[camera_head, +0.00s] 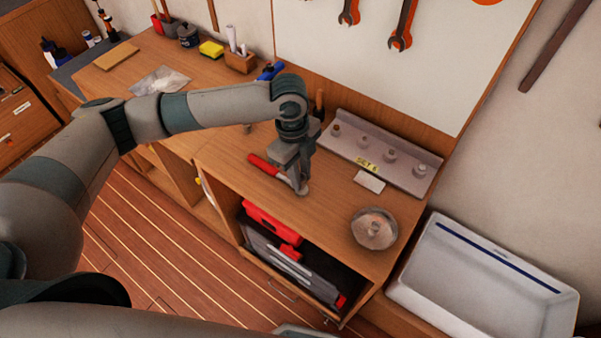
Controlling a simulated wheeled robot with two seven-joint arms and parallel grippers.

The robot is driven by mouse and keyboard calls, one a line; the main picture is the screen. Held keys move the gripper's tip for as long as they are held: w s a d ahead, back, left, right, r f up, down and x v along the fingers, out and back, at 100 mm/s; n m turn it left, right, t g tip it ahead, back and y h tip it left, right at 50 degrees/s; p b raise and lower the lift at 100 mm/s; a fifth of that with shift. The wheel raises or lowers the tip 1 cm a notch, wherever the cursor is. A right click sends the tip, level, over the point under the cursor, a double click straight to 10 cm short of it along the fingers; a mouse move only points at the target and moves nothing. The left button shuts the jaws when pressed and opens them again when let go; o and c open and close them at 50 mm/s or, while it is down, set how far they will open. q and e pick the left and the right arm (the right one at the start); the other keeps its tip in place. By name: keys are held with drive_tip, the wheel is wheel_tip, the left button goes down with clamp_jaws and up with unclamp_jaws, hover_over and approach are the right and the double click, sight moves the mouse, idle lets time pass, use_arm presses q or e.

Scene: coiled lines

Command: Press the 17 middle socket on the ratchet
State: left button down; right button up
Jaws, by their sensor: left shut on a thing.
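The ratchet (265,166) lies on the wooden workbench, its red handle pointing up and left. Its metal head end lies under my left gripper and is partly hidden. My left gripper (301,186) points down over that end and is shut on a small metal piece, apparently the socket, mostly hidden by the fingers. I cannot tell whether the socket is seated on the ratchet or only touches it. A grey socket rail (350,152) behind it holds several sockets and a yellow label (367,165); sizes are not readable. My right gripper is not in view.
A round metal dish (374,229) stands at the bench's right front. A small white card (369,181) lies before the rail. A red and black case (290,262) sits on the shelf below. A white bin (480,285) stands at the right. A blue-handled item (270,71) is behind my arm.

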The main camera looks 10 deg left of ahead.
use_arm(q)
drive_tip(key=shift+f, duration=0.25)
drive_tip(key=shift+f, duration=0.7)
idle(0.3)
drive_tip(key=c, duration=1.2)
unclamp_jaws()
drive_tip(key=shift+o, duration=0.2)
wheel_tip(320, 180, up, 5)
drive_tip(key=p, duration=0.4)
drive_tip(key=shift+p, duration=0.3)
